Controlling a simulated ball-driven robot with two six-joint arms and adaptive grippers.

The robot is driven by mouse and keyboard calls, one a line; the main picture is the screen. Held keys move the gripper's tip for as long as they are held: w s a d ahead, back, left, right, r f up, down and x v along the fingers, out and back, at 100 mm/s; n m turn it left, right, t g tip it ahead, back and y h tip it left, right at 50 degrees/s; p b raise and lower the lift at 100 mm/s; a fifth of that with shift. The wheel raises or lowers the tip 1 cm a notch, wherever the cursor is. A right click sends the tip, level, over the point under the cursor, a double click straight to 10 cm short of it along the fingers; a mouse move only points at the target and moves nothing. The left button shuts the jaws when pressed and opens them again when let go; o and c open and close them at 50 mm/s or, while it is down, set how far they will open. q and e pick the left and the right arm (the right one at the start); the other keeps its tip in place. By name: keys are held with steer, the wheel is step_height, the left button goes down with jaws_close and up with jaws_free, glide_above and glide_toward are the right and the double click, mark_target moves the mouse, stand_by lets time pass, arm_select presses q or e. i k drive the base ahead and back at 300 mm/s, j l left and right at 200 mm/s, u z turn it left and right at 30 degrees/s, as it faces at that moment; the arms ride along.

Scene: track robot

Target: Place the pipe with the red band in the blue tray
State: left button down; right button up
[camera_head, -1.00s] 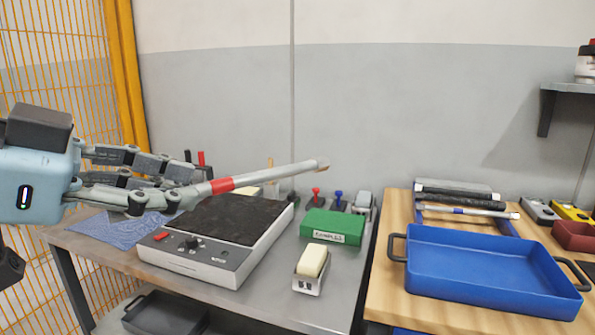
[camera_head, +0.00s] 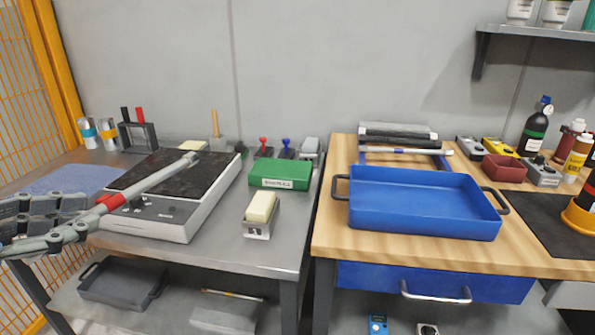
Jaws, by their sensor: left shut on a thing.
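The grey pipe with the red band (camera_head: 150,180) is held by my left gripper (camera_head: 84,219), which is shut on its near end at the left edge. The blue tray (camera_head: 420,223) sits on the wooden table at the right, well apart from the pipe. It looks empty and has a dark handle at each end. My right gripper is not in view.
A black-topped device (camera_head: 205,205), a green box (camera_head: 281,174) and a sponge in a holder (camera_head: 260,214) stand on the grey table. A gap separates the tables. Bottles (camera_head: 535,127) stand far right.

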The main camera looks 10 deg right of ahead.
mark_target(412, 200)
steer(key=l, duration=0.9)
steer(key=k+l, duration=0.15)
steer(key=l, duration=1.6)
steer(key=k+l+u, duration=0.1)
steer(key=l, duration=0.75)
